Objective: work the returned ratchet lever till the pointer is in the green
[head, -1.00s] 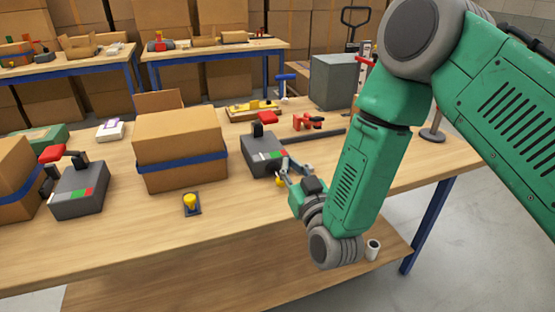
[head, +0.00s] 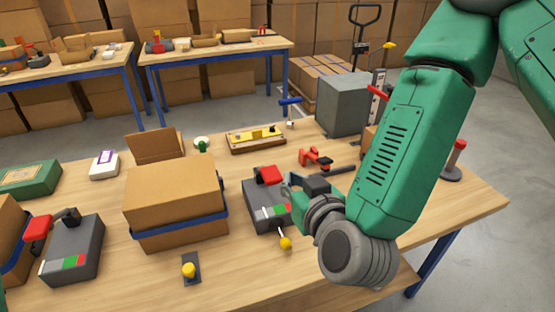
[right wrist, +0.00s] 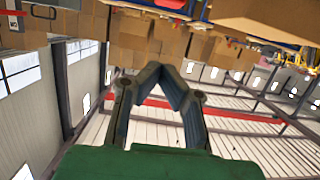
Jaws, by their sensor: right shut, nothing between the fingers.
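A dark grey ratchet box (head: 258,215) stands on the bench right of the strapped carton. Its red-gripped lever (head: 270,175) lies low over the box top. A strip gauge (head: 273,211) with white, green and red parts is on its near face; the pointer is too small to make out. A rod with a yellow knob (head: 285,243) sticks out at its front. My right gripper (head: 288,190) is shut and empty, close at the box's right side; I cannot tell if it touches. In the right wrist view its fingertips (right wrist: 155,70) meet. My left gripper is out of view.
A similar grey box (head: 75,250) with a raised red lever (head: 37,228) stands at the left. The strapped carton (head: 175,205) is between them. A yellow button (head: 189,269) is in front. Red clamp (head: 315,158) and grey block (head: 343,104) lie behind. The bench's front right is clear.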

